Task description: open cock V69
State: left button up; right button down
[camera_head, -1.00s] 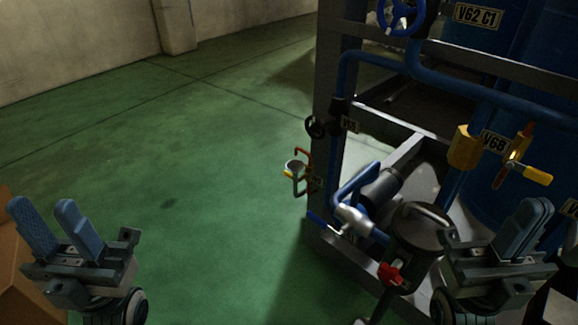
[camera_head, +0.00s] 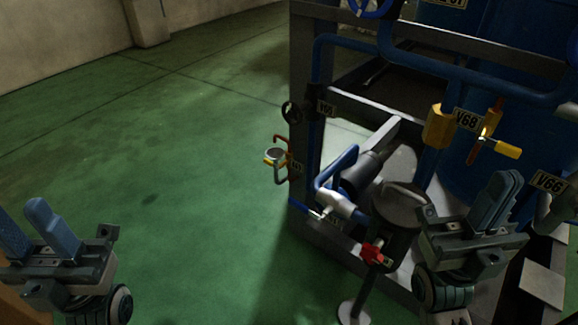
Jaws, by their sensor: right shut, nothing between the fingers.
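No label reading V69 can be made out, so I cannot tell which cock it is. A red-handled cock (camera_head: 372,254) sits low beside the dark round pot. A white fitting with a blue lever (camera_head: 336,205) is left of it, on a blue pipe. A small tag (camera_head: 296,168) by the frame post is too small to read. My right gripper (camera_head: 506,180) is shut and empty, pointing up, right of the pot in the picture. My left gripper (camera_head: 22,218) is open and empty at the lower left, over the green floor and away from the rig.
The dark pot (camera_head: 402,205) and the grey frame post (camera_head: 303,70) stand close to my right arm's side. Labels V65 (camera_head: 326,109), V68 (camera_head: 467,120) and V66 (camera_head: 548,182) mark other valves. The green floor (camera_head: 160,150) at left is clear.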

aim_at(267, 161)
jog(key=i+j, duration=0.3)
jog(key=j, duration=0.15)
jog(key=i+j+u, duration=0.1)
jog(key=i+j, duration=0.2)
jog(key=j, duration=0.15)
jog(key=i+j, duration=0.35)
jog(key=k+j+u, duration=0.05)
jog(key=j, duration=0.05)
